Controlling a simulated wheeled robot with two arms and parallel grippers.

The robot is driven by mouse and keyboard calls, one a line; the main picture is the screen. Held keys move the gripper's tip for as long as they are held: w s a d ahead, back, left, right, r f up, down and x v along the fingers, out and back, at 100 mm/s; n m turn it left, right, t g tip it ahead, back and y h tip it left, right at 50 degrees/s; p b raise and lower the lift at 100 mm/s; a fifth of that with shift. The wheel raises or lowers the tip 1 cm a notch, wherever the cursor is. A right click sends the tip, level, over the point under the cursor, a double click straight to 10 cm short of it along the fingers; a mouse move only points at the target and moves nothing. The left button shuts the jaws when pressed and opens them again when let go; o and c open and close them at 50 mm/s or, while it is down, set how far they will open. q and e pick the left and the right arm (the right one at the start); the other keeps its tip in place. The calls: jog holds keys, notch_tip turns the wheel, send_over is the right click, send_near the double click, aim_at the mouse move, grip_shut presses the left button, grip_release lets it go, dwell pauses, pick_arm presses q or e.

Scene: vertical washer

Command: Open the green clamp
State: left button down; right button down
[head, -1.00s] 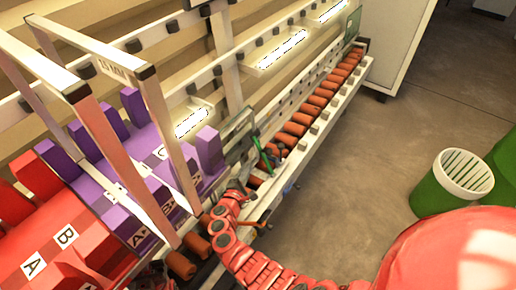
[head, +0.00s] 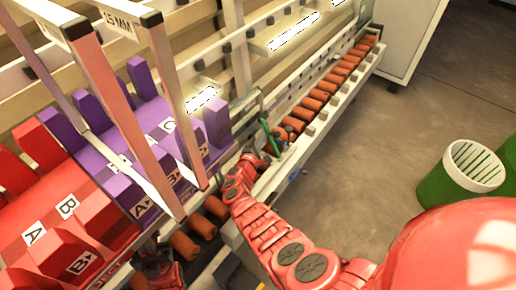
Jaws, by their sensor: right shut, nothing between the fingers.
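The green clamp (head: 269,136) is a thin, tilted green bar at the near end of the far row of orange rollers, beside the rail. My right arm comes in from the lower right. My right gripper (head: 262,160) is small in the head view, just below and to the left of the clamp. It is shut and empty; I cannot tell whether it touches the clamp. A dark and red part (head: 162,268) low in the picture looks like my left gripper, but its fingers are not clear.
A conveyor of orange rollers (head: 318,93) runs to the upper right. Red blocks (head: 45,222) and purple blocks (head: 140,160) stand on the left behind white frame posts (head: 172,110). A green and white bin (head: 462,172) stands on open floor at right.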

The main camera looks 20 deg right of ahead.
jog(key=shift+w+d+f, duration=0.15)
jog(key=shift+w+d, duration=0.25)
jog(key=shift+w, duration=0.05)
jog(key=shift+s+d+r+p, duration=0.45)
jog(key=shift+s+r+p, duration=0.1)
jog(key=shift+s+p, duration=0.1)
jog(key=shift+a, duration=0.1)
